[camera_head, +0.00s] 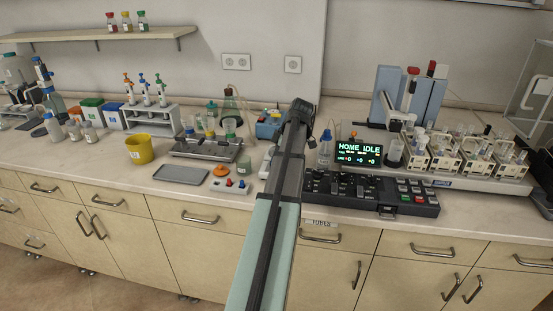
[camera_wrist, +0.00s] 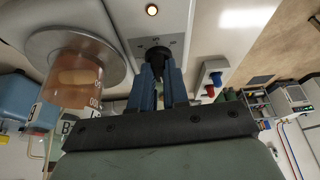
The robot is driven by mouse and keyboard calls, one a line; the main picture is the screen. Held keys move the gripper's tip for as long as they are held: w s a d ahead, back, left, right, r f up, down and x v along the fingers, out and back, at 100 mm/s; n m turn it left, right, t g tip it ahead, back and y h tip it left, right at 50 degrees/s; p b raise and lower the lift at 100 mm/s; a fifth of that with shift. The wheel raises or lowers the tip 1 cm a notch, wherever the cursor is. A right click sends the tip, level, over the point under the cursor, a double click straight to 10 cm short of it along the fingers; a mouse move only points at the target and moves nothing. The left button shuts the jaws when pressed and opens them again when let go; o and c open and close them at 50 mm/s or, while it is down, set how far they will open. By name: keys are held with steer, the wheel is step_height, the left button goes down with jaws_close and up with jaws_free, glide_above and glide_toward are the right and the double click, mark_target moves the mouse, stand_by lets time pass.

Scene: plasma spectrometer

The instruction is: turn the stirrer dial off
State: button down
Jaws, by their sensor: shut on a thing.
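A glass beaker of orange liquid (camera_wrist: 75,80) stands on the plate. In the head view my arm hides the dial and most of the stirrer.
A blue block (camera_wrist: 28,97) is beyond the beaker. Small red and blue knobs (camera_wrist: 212,76) are right of the fingers in the wrist view. In the head view, a black control panel (camera_head: 375,193) and display (camera_head: 358,154) stand right of my arm; a grey tray (camera_head: 181,174) lies left.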

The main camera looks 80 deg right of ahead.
steer(key=shift+n+y, duration=0.3)
steer(key=shift+n, duration=0.4)
steer(key=c, duration=1.1)
jaws_free()
steer(key=v, duration=1.3)
steer(key=shift+d+r, duration=0.15)
steer(key=shift+r, duration=0.25)
